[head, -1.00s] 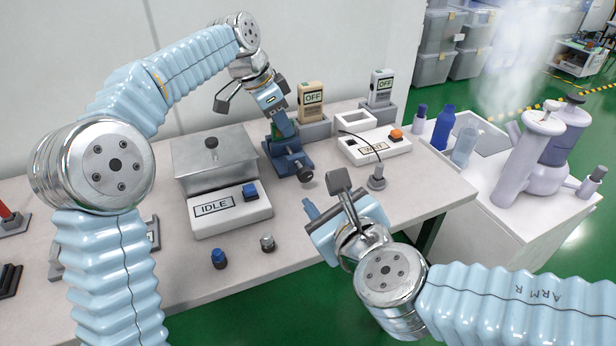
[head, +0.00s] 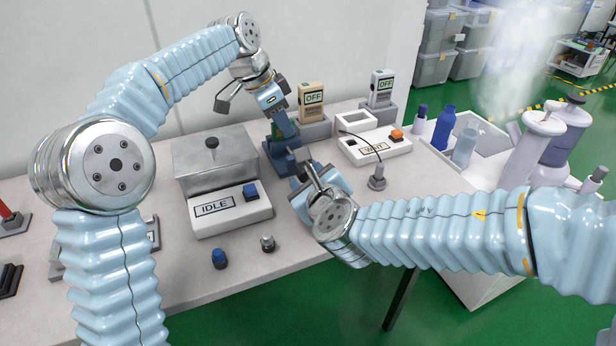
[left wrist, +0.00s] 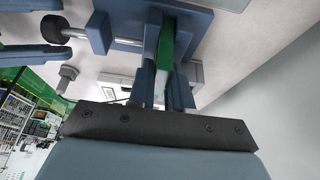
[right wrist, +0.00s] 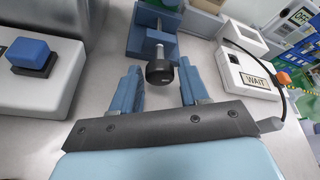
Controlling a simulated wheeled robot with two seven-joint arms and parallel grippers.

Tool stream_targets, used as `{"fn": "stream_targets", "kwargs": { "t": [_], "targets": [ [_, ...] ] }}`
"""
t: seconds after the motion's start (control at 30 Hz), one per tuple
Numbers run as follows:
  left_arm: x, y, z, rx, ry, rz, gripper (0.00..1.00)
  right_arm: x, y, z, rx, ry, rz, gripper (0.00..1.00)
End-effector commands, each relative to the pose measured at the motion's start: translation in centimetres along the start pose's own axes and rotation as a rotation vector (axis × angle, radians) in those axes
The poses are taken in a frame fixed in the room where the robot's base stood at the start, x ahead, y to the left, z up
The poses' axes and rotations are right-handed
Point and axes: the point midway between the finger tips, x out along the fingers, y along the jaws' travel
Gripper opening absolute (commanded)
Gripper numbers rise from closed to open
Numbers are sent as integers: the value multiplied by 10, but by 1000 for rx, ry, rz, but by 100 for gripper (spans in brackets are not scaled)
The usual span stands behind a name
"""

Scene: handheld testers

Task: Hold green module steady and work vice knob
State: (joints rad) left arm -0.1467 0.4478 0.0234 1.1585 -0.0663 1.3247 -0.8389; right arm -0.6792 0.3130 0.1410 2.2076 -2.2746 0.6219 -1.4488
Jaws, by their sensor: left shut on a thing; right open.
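The green module (left wrist: 184,38) shows as a green strip in the left wrist view, between the fingers of my left gripper (left wrist: 164,66), which is shut on it. It sits at the blue vice (head: 276,158); in the head view my left gripper (head: 284,128) comes down over the vice and mostly hides the module. The black vice knob (right wrist: 159,73) on its metal shaft faces my right gripper (right wrist: 161,80). My right gripper is open, with one finger on each side of the knob and gaps showing. In the head view my right gripper (head: 306,172) hides the knob.
The IDLE box (head: 230,208) with its blue button stands left of the vice. The WAIT box (head: 376,146) with an orange button and a cable stands right. Two testers reading OFF, one tan (head: 311,98) and one grey (head: 381,88), stand behind.

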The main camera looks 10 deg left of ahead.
Motion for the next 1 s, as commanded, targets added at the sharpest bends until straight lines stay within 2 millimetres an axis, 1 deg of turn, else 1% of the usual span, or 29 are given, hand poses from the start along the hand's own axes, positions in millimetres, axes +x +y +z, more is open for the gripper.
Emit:
{"fn": "stream_targets", "kwargs": {
  "t": [0.17,0.27,0.4,0.43,0.47,0.77,1.0],
  "targets": [
    [0,0,0,0,-1,1,0,0,0,0,0,0,0,44],
    [0,0,0,0,-1,1,0,0,0,0,0,0,0,30],
    [0,0,0,0,-1,1,0,0,0,0,0,0,0,9],
    [0,0,0,0,-1,1,0,0,0,0,0,0,0,4],
    [0,0,0,0,-1,1,0,0,0,0,0,0,0,3],
    [0,0,0,0,-1,1,0,0,-1,0,40,-4,14,2],
    [1,0,0,0,-1,1,0,0,-3,0,172,-11,63,2]
  ]
}}
